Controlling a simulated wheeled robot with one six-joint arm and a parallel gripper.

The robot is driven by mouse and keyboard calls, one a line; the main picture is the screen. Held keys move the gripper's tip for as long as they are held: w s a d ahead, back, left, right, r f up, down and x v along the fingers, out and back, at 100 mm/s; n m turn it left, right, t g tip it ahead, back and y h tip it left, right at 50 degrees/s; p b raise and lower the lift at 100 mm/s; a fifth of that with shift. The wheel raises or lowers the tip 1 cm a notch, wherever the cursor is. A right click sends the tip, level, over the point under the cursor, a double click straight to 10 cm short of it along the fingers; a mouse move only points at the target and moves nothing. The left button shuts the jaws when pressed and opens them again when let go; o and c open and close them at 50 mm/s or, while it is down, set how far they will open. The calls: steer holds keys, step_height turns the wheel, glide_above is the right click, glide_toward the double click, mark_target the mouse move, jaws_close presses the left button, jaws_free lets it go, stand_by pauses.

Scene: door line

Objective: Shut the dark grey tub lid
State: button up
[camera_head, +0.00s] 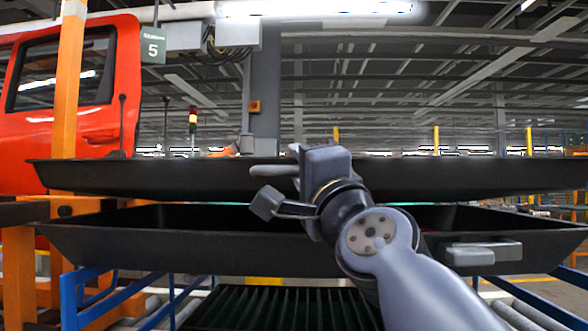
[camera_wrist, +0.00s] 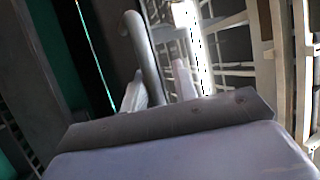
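The dark grey tub lid (camera_head: 450,178) is a wide, shallow panel across the head view. It stands open, with a gap between it and the dark grey tub (camera_head: 190,247) below. A grey bar handle (camera_head: 272,171) sits at the lid's front; it also shows as a curved bar in the wrist view (camera_wrist: 142,48). My gripper (camera_wrist: 159,88) is at this handle, its two pale fingers apart. The bar's lower end appears to lie between them, with a narrow gap on the right. Contact is unclear. In the head view my arm hides part of the lid and tub fronts.
A grey latch or handle (camera_head: 484,252) sticks out from the tub's front right. Blue rails (camera_head: 90,300) and rollers lie below. An orange post (camera_head: 68,100) and a red vehicle cab (camera_head: 80,90) stand at the left.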

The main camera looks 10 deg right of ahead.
steer(key=shift+s+r+p, duration=0.2)
steer(key=shift+r+p, duration=0.15)
steer(key=shift+r, duration=0.5)
